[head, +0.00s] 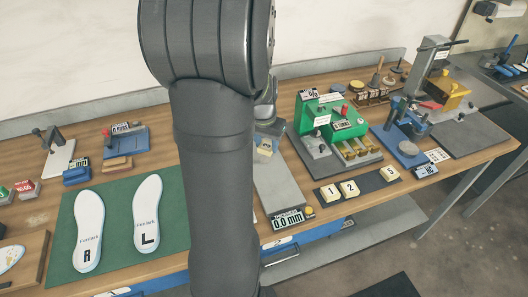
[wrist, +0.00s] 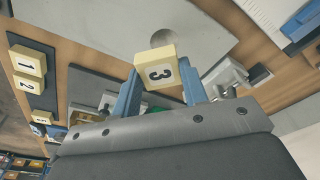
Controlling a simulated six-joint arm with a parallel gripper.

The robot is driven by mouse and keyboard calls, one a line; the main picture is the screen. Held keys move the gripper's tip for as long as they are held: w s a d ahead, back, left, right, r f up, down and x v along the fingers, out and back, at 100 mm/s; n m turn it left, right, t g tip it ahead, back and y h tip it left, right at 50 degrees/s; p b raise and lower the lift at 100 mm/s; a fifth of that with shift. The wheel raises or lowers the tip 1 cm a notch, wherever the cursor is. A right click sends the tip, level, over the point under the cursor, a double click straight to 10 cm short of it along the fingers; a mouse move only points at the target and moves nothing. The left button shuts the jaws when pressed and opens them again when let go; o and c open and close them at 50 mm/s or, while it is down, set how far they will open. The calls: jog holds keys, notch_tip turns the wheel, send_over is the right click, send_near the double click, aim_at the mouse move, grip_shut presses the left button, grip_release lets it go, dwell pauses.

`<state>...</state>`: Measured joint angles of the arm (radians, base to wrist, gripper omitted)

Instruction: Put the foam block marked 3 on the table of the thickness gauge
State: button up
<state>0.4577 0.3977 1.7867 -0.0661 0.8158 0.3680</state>
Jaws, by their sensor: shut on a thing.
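The cream foam block marked 3 (wrist: 160,70) is between the blue fingers of my gripper (wrist: 160,88), which is shut on it. The thickness gauge has a long grey base (head: 279,188) and a display (head: 287,220) reading 0.0 mm. In the wrist view a round grey disc (wrist: 164,38), seemingly the gauge's table, lies just beyond the block on the grey base (wrist: 205,25). The block overlaps the disc's edge in view; I cannot tell whether they touch.
A green mat (head: 115,215) with two insoles lies left.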

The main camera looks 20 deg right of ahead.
jog(key=shift+w+a+f, duration=0.25)
jog(key=shift+w+f, duration=0.15)
jog(key=shift+f, duration=1.85)
jog(key=shift+f, duration=0.2)
jog(key=o, duration=0.9)
jog(key=shift+r, duration=0.1)
jog(key=r, duration=0.4)
jog(key=s+a+r, duration=0.1)
jog(key=r, duration=0.7)
jog(key=shift+s+a, duration=0.15)
